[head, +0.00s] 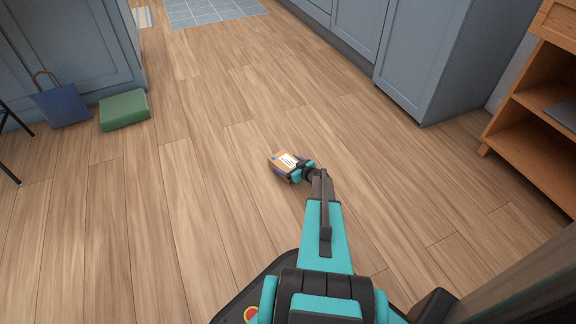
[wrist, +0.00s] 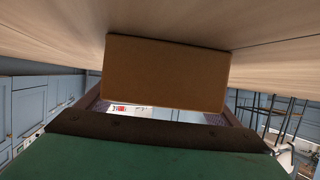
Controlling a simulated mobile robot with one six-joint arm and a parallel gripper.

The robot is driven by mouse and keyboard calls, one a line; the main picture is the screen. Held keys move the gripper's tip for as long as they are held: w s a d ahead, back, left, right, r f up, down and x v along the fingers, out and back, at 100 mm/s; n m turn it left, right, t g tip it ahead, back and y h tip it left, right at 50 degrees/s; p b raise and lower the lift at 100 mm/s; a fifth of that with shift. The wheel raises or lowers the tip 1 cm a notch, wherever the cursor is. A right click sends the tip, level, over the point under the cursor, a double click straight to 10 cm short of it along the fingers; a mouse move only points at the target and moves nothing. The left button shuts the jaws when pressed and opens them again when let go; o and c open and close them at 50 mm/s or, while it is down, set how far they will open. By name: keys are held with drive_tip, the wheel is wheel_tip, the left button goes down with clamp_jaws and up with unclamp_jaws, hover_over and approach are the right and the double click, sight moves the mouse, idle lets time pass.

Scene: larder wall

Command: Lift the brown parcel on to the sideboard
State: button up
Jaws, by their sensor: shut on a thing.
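The brown parcel (head: 286,159) is a small cardboard box with a white label and a blue mark on top. My gripper (head: 292,168) is closed around it, low over the wooden floor near the middle of the head view. In the wrist view the parcel (wrist: 166,72) shows a plain brown face between the two fingers (wrist: 160,108). I cannot tell whether it touches the floor. A wooden unit with open shelves (head: 545,100) stands at the right edge of the head view; its top is mostly out of frame. I cannot tell whether it is the sideboard.
A green box-like thing (head: 124,110) and a blue bag (head: 60,104) with a brown handle sit on the floor at left. Blue-grey cabinets (head: 420,60) line the back right. A pale blue tiled mat (head: 213,10) lies far off. The floor around the parcel is clear.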

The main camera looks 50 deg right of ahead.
drive_tip(key=shift+r, duration=0.2)
wheel_tip(320, 180, up, 28)
drive_tip(key=p, duration=1)
drive_tip(key=shift+f+p, duration=0.15)
drive_tip(key=shift+p, duration=0.2)
